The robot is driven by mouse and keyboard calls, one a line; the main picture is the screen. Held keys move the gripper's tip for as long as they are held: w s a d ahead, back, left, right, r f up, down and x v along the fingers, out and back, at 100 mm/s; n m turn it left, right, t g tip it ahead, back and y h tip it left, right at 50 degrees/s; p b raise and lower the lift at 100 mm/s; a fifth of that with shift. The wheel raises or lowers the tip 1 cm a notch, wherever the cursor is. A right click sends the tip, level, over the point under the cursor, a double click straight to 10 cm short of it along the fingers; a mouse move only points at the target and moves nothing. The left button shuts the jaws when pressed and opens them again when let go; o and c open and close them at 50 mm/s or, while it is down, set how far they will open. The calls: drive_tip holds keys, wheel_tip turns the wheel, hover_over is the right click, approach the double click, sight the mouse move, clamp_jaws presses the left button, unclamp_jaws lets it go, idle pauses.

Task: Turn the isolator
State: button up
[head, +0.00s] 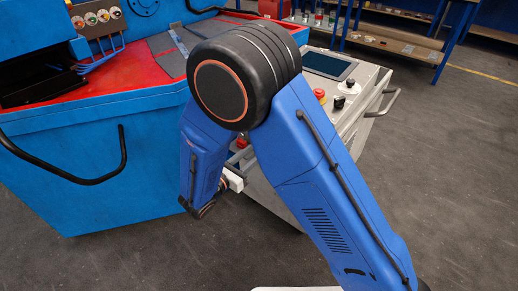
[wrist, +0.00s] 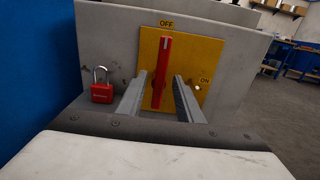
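The isolator's red handle (wrist: 162,68) stands upright in the wrist view, its top end at the OFF label (wrist: 166,23). It sits on a yellow plate (wrist: 192,55) on a grey panel; the ON label (wrist: 204,82) is at the plate's right. My gripper (wrist: 160,76) is open, one finger on each side of the handle, with gaps visible on both sides. Whether the fingertips reach past the handle's face is hard to tell. In the head view my arm hides most of the gripper and the isolator cannot be made out.
A red padlock (wrist: 102,91) is at the panel's left, beside the left finger. In the head view a grey console (head: 372,82) with a red button (head: 320,95) stands behind my arm. A blue machine (head: 80,180) is at left. Floor at right is clear.

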drive_tip(key=shift+x, duration=2.05)
clamp_jaws()
